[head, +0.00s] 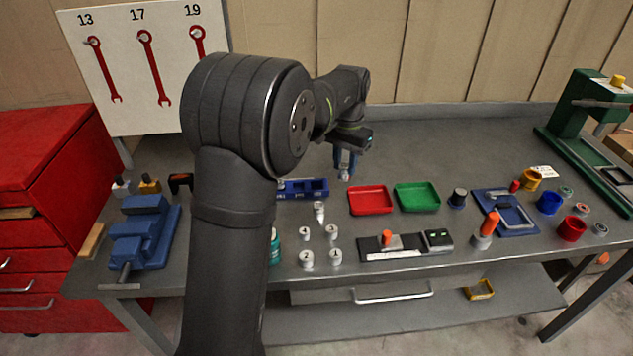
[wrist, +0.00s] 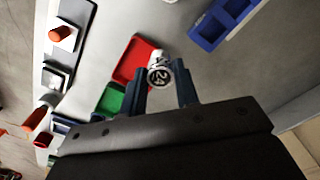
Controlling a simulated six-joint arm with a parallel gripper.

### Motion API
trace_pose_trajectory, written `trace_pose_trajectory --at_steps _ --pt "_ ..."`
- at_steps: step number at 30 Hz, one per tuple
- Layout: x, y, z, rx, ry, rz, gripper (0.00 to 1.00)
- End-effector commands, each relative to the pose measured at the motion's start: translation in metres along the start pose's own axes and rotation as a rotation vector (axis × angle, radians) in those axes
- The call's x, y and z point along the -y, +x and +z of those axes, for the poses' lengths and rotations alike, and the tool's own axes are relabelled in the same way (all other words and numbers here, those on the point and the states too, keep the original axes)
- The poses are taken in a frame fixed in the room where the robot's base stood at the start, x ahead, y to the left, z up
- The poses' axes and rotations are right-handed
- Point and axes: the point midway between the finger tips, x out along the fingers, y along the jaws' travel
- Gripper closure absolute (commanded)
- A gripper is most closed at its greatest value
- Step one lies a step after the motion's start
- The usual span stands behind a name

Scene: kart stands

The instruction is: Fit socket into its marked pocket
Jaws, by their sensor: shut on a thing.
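My gripper (head: 345,163) is in the air above the bench, behind the red tray. In the wrist view my gripper (wrist: 163,92) is shut on a silver socket (wrist: 159,76) whose end face reads 24. The socket's lower end (head: 344,176) shows below the fingers in the head view. The blue pocket tray (head: 319,194) lies to the left of the gripper, partly hidden by my arm. In the wrist view the blue tray (wrist: 210,35) is at the upper right, apart from the socket, with visible pockets that look empty. Its pocket marks are too small to read.
Several loose sockets (head: 306,258) stand in front of the blue tray. A red tray (head: 370,212) and a green tray (head: 417,208) lie right of it. A black device (head: 407,244) sits near the front edge. A blue vise (head: 140,235) stands at left.

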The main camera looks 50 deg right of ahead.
Motion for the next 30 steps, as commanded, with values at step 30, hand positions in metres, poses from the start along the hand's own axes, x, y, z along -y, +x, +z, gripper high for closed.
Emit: trace_pose_trajectory --at_steps 30 --pt "0.094 0.096 -0.010 -0.001 -0.002 -0.001 0.96"
